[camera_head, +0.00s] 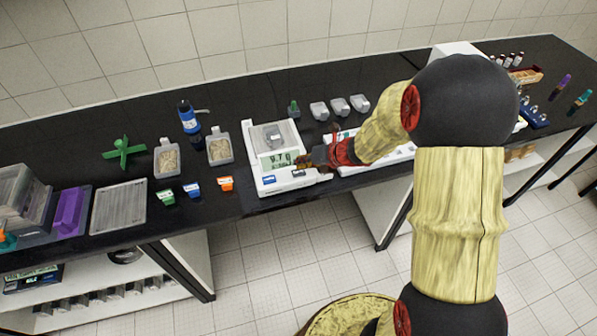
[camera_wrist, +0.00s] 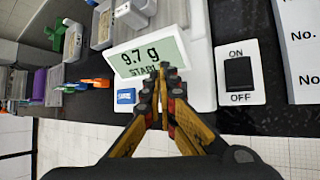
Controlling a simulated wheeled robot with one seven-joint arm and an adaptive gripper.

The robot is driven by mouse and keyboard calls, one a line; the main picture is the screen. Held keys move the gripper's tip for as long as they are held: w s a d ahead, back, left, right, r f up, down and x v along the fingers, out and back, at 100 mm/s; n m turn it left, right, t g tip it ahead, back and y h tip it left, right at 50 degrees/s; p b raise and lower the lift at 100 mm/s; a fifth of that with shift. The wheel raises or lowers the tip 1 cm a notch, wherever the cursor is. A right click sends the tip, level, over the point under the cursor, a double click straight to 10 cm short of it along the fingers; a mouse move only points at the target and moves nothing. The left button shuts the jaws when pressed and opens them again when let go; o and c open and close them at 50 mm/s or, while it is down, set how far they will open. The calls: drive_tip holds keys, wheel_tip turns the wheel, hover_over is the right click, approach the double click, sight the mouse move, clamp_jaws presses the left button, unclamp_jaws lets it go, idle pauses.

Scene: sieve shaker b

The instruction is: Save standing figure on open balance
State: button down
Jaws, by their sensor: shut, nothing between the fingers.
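The white balance (camera_head: 256,150) stands near the bench's front edge with a grey container (camera_head: 272,136) on its pan. Its tilted display (camera_wrist: 148,55) reads 9.7 g in the wrist view. A word beginning "STA" below the figure is partly hidden by my fingertips. A blue labelled button (camera_wrist: 126,96) sits left of my fingers on the balance front; it also shows in the head view (camera_head: 268,179). My gripper (camera_wrist: 163,70) is shut and empty, its tips in front of the display's lower right. In the head view my gripper (camera_head: 301,162) is at the balance's right front. Contact cannot be told.
A black ON/OFF switch (camera_wrist: 238,73) is right of my fingers. Blue, green and orange tagged items (camera_head: 225,183) and two filled containers (camera_head: 167,160) stand left of the balance. Several small grey containers (camera_head: 339,105) lie behind. The bench's front edge is close.

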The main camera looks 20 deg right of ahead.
drive_tip(key=shift+f, duration=0.1)
drive_tip(key=shift+f, duration=0.3)
drive_tip(key=shift+f+b, duration=0.5)
drive_tip(key=shift+b, duration=0.05)
idle(0.6)
idle(0.4)
drive_tip(key=shift+r+p, duration=0.9)
wheel_tip(320, 180, up, 5)
drive_tip(key=p, duration=0.4)
drive_tip(key=shift+r+p, duration=0.1)
drive_tip(key=shift+p, duration=0.3)
